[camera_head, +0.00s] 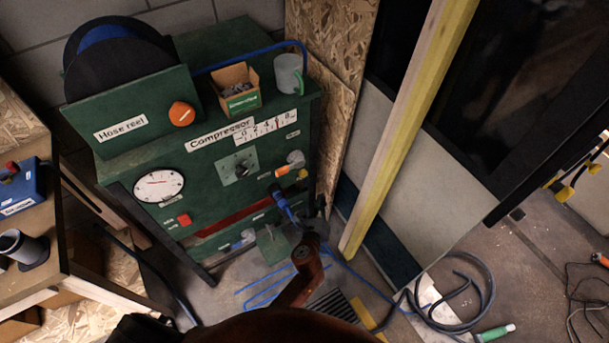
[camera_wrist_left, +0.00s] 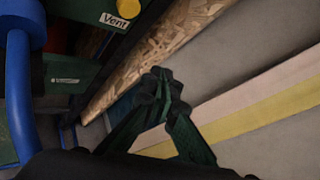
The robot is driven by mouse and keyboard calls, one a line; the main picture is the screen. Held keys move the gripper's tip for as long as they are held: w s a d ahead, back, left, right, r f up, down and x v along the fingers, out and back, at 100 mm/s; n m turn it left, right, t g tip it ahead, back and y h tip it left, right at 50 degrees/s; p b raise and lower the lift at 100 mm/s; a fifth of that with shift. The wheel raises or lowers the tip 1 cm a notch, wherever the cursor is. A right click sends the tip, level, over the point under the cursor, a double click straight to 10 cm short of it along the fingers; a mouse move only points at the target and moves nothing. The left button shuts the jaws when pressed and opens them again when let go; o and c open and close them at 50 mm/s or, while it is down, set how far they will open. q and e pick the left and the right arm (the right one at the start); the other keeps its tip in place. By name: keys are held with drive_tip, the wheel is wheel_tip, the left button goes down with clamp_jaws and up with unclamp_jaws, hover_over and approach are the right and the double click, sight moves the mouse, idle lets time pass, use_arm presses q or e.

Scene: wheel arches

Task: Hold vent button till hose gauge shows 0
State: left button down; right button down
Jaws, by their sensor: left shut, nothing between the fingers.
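The green compressor (camera_head: 222,165) carries a white strip gauge (camera_head: 265,127) on its upper right front, marked from 0 to 8. A red pointer appears to stand between the 4 and the 8; its exact reading is too small to tell. The yellow vent button (camera_wrist_left: 128,8), labelled "Vent", is at the top edge of the left wrist view. A small yellow spot (camera_head: 302,174) on the compressor's right end seems to be the same button. My left gripper (camera_wrist_left: 160,80) is shut and empty, apart from the button and below it in that view. It also shows in the head view (camera_head: 317,208), low beside the compressor's right end.
A hose reel (camera_head: 118,60), a box of small parts (camera_head: 236,88) and a grey mug (camera_head: 288,74) are on top. A round dial (camera_head: 158,186) is on the front. A chipboard panel (camera_head: 335,70) and a wooden post (camera_head: 400,130) stand right of the compressor. Hoses (camera_head: 462,300) lie on the floor.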

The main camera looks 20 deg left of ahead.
sight(303, 173)
use_arm(q)
drive_tip(key=w+a, duration=0.5)
drive_tip(key=a, duration=0.2)
drive_tip(key=shift+w, duration=0.2)
drive_tip(key=shift+p, duration=0.3)
idle(1.2)
drive_tip(key=shift+w+a, duration=0.25)
drive_tip(key=shift+a, duration=0.05)
